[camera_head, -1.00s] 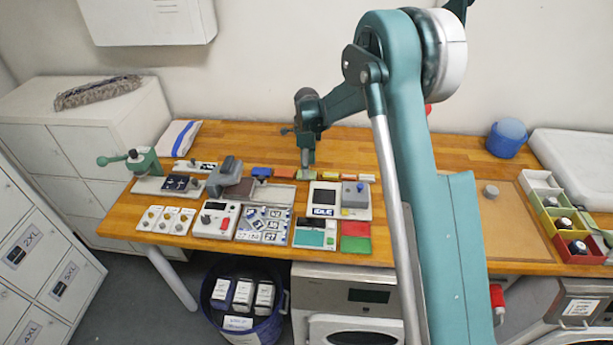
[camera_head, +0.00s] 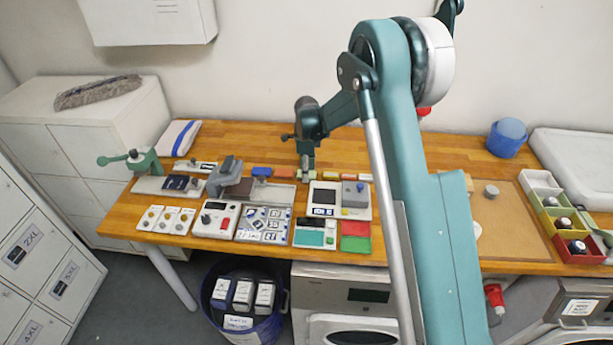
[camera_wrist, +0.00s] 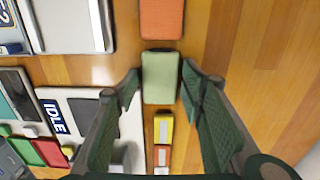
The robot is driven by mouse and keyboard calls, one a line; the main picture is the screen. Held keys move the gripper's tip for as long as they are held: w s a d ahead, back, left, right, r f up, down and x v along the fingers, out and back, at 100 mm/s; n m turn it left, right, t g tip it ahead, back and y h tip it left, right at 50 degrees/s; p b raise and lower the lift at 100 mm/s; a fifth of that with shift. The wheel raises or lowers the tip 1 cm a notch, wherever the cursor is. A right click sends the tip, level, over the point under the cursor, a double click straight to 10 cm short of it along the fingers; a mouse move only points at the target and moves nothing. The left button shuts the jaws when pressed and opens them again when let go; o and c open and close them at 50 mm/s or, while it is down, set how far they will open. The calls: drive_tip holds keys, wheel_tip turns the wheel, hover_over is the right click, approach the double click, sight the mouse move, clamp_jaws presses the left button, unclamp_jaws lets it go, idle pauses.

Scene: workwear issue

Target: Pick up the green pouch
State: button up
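The pale green pouch (camera_wrist: 160,78) lies on the wooden table in the middle of the wrist view. My gripper (camera_wrist: 159,80) is open, with one finger on each side of the pouch. In the head view my gripper (camera_head: 306,171) points down at the row of small items at the back of the table and mostly hides the pouch.
An orange-red pouch (camera_wrist: 162,18) lies close to the green one on one side, a small yellow item (camera_wrist: 164,128) on the other. The IDLE-labelled device (camera_head: 340,199) stands near the left finger in the wrist view. Bare table lies to the right there.

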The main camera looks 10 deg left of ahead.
drive_tip(key=c, duration=0.6)
drive_tip(key=shift+r, duration=5)
